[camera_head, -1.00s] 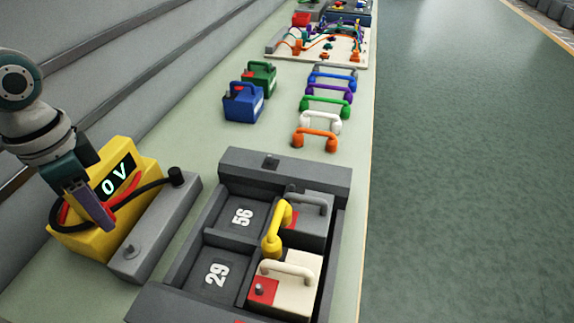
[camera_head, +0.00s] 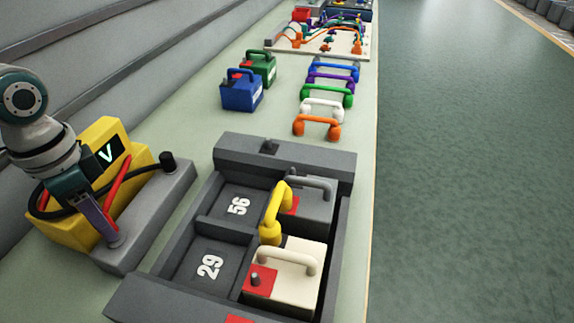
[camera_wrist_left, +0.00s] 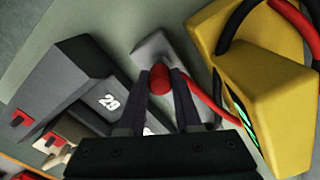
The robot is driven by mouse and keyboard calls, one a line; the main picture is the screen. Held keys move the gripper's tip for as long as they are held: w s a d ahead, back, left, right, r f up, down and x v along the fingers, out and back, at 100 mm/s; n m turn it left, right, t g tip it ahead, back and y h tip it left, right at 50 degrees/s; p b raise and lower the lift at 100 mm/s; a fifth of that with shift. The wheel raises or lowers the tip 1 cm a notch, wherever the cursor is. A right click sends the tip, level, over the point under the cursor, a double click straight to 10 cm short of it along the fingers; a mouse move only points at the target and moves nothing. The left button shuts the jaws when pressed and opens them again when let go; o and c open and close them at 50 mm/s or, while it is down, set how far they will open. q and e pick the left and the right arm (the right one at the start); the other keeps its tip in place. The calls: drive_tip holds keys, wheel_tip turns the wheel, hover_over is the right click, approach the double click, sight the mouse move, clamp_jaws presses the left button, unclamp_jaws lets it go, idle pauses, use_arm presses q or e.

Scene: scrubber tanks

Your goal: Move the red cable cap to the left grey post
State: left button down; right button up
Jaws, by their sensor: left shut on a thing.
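My left gripper (camera_head: 112,234) is shut on the red cable cap (camera_wrist_left: 160,80), which shows between its fingers in the left wrist view. In the head view the fingers hide the cap. The fingertips are at the left grey post (camera_head: 117,241), at the near end of the grey block (camera_head: 150,212); only a little of the post shows. I cannot tell whether the cap sits on it. The red cable (camera_head: 119,183) runs to the yellow meter (camera_head: 86,231). The right post carries a black cap (camera_head: 168,161). My right gripper is not in view.
A dark tray (camera_head: 285,152) with compartments stands right of the block, holding a white battery (camera_head: 292,285), a grey battery (camera_head: 318,205) and a yellow handle (camera_head: 272,215). Blue (camera_head: 240,95) and green batteries (camera_head: 260,67) and several coloured handles stand farther back.

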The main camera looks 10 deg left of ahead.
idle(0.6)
use_arm(q)
drive_tip(key=shift+f, duration=0.2)
drive_tip(key=shift+f+b, duration=0.8)
drive_tip(key=shift+f, duration=0.15)
drive_tip(key=shift+a, duration=0.1)
drive_tip(key=shift+c, duration=0.2)
unclamp_jaws()
drive_tip(key=shift+r, duration=0.1)
idle(0.4)
wheel_tip(320, 180, up, 9)
drive_tip(key=p, duration=0.9)
drive_tip(key=shift+f, duration=0.3)
